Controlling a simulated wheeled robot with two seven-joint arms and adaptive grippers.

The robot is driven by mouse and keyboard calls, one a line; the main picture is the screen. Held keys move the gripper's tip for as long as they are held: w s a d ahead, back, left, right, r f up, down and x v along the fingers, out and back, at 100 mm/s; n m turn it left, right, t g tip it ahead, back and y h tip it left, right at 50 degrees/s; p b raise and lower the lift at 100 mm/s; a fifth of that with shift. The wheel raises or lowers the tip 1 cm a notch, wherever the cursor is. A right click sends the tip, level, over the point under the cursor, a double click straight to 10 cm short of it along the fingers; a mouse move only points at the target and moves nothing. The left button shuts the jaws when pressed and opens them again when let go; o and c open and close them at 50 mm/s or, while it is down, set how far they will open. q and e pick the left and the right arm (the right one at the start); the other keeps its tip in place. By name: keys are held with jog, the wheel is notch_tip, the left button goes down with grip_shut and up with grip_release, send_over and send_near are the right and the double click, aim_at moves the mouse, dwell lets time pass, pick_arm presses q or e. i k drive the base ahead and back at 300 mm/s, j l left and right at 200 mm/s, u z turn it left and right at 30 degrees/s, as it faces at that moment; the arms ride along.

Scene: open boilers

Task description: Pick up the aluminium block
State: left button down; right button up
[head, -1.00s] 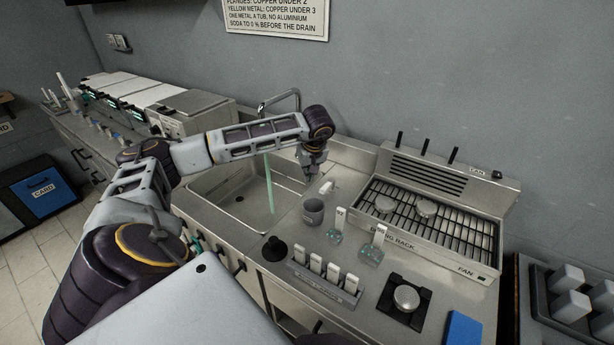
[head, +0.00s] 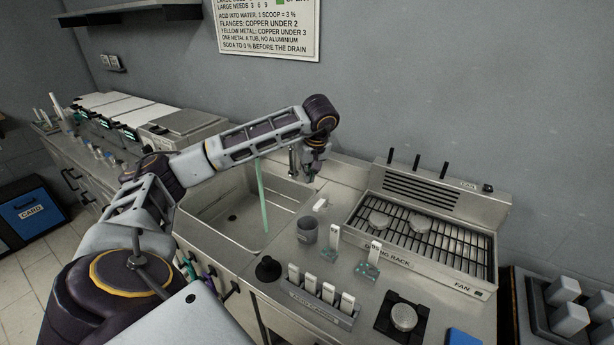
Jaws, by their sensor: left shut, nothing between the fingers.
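A small pale block (head: 320,204) lies on the steel counter beside the sink, just behind a grey cup (head: 307,230). I cannot tell for sure whether it is the aluminium block. Several grey blocks (head: 570,318) stand in a dark tray at the far right and could also be it. My left gripper (head: 311,174) points down near the sink's right edge. It is shut and empty, above and behind the small pale block and apart from it. My right gripper is not in view.
The sink (head: 223,224) is on the left, with a green rod (head: 262,195) across it. A drying rack (head: 440,246) stands at the right against the wall. White-tabbed pieces in a holder (head: 318,308) and a black pad with a round piece (head: 403,317) occupy the front counter.

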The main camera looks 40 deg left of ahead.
aim_at(330, 255)
jog(key=k, duration=1.5)
